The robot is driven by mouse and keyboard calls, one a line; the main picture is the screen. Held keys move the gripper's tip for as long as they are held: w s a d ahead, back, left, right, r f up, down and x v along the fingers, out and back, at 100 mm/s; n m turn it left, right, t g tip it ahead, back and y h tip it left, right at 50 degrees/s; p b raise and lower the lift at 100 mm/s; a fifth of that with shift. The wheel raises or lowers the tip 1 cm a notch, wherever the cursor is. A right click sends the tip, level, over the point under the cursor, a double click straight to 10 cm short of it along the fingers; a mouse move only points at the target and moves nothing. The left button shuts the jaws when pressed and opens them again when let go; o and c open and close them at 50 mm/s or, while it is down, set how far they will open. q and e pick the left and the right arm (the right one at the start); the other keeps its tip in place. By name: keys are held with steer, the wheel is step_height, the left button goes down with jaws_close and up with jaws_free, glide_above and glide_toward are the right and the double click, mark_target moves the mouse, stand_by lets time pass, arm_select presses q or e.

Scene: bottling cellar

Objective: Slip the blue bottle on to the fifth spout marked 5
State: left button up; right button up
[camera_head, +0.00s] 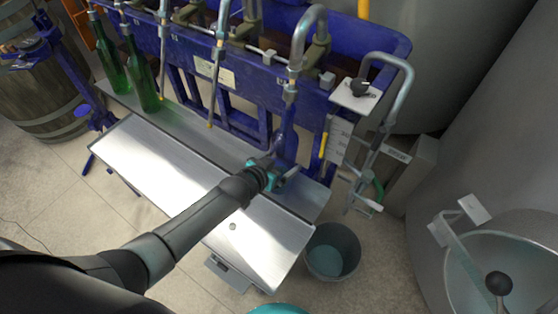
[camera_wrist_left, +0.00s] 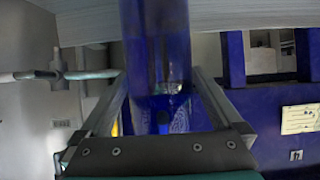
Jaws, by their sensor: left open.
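The blue bottle (camera_head: 286,143) is upright under the rightmost spout (camera_head: 291,92) of the blue filler. Its top meets or overlaps the spout's lower end in the head view; I cannot tell whether the spout is inside the neck. My left gripper (camera_head: 281,171) is at the bottle's lower body, with its jaws open. In the left wrist view the bottle (camera_wrist_left: 158,55) is between the two fingers, and I cannot make out firm contact. The bottle's foot is hidden behind the gripper in the head view. No readable 5 shows. My right gripper is out of view.
Two green bottles (camera_head: 143,80) stand at the left spouts. A grey bucket (camera_head: 332,252) stands at the right.

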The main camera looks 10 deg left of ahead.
arm_select(q)
steer(key=shift+s+a+r+p, duration=0.15)
steer(key=shift+s+r+p, duration=0.2)
steer(key=shift+s, duration=0.1)
steer(key=p+v, duration=0.4)
steer(key=v, duration=1)
steer(key=shift+p, duration=0.3)
steer(key=s+a+f+g+y+b, duration=0.1)
steer(key=s+a+f, duration=0.1)
steer(key=s+f, duration=0.35)
steer(key=s+a+f+n+g+y+b, duration=0.1)
steer(key=s+f+g, duration=0.1)
steer(key=f, duration=0.6)
steer(key=s+a+f+g+y+b, duration=0.1)
steer(key=s+a+f, duration=0.15)
steer(key=f, duration=0.45)
steer(key=s+f+g, duration=0.2)
steer(key=s+f, duration=0.2)
steer(key=s, duration=0.3)
steer(key=s+d+f+g+b, duration=0.1)
steer(key=s+f+g, duration=0.1)
steer(key=s+f, duration=0.2)
steer(key=s+d+f+g+y+b, duration=0.1)
steer(key=s+f, duration=0.3)
steer(key=s, duration=0.7)
steer(key=shift+f+n+g, duration=0.3)
steer(key=shift+f+g, duration=0.1)
steer(key=shift+g, duration=0.1)
